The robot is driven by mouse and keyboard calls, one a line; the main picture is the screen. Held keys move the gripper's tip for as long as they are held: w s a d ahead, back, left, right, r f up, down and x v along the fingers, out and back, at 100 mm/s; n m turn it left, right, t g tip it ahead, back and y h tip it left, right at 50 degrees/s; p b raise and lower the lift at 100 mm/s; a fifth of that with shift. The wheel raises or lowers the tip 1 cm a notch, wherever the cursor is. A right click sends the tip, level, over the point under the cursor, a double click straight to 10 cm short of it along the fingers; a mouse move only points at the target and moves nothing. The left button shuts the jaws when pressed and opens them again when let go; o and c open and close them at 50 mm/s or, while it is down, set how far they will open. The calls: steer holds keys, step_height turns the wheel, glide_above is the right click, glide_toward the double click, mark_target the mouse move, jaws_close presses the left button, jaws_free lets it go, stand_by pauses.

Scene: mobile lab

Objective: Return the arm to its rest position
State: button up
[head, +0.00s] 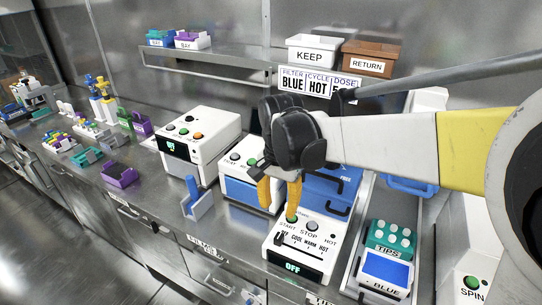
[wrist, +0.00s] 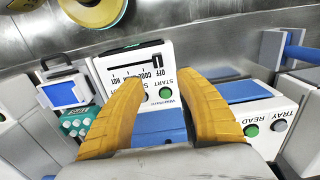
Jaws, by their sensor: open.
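My arm reaches in from the right in the head view. My gripper (head: 280,193) points down with its two yellow fingers apart and nothing between them. It is above the back of a white heater unit (head: 300,250), whose slider is marked OFF, COOL, WARM, HOT and whose display reads OFF. In the wrist view the open fingers of my gripper (wrist: 158,82) frame the heater unit's panel (wrist: 140,75), with its slider and green START button. I cannot tell the exact height of the fingertips above the unit.
A blue-fronted white unit (head: 245,185) stands just left of my gripper. A blue drawer unit (head: 325,190) is behind it. A teal tip rack (head: 390,236) and BLUE box (head: 386,272) are on the right. A shelf (head: 215,68) and KEEP bin (head: 313,52) are at the back.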

steer(key=s+d+r+n+t, duration=0.3)
steer(key=s+d+n+t, duration=0.35)
steer(key=s+d, duration=0.75)
step_height(320, 180, down, 7)
steer(key=b, duration=0.7)
steer(key=shift+s+d+t, duration=0.15)
steer(key=shift+d+t, duration=0.05)
steer(key=shift+t, duration=0.15)
steer(key=shift+m, duration=0.25)
stand_by(1.1)
